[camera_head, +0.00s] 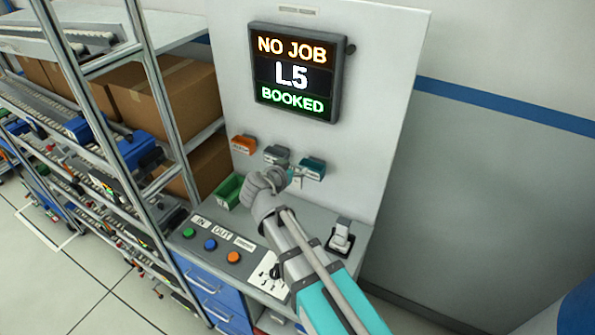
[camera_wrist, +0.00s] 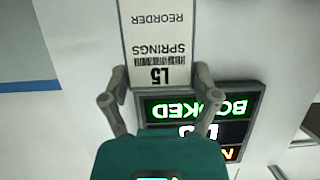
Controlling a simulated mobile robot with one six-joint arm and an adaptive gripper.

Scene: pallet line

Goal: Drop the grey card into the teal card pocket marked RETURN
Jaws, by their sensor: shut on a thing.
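My gripper (camera_wrist: 162,88) is shut on a pale grey-white card (camera_wrist: 160,40), with a finger at each side edge. The card bears the words REORDER, SPRINGS and L5 and a barcode, upside down in the wrist view. In the head view my gripper (camera_head: 280,178) is in front of the panel, just below and left of the teal pocket (camera_head: 312,168). The pocket's marking is too small to read, and the arm hides part of the area below it. I cannot tell the gap between card and pocket.
A grey pocket (camera_head: 276,154) and an orange pocket (camera_head: 243,143) are left of the teal one. A green bin (camera_head: 228,190) and buttons are on the desk below. A lit sign (camera_head: 295,72) reads NO JOB, L5, BOOKED. A metal rack (camera_head: 150,90) stands at left.

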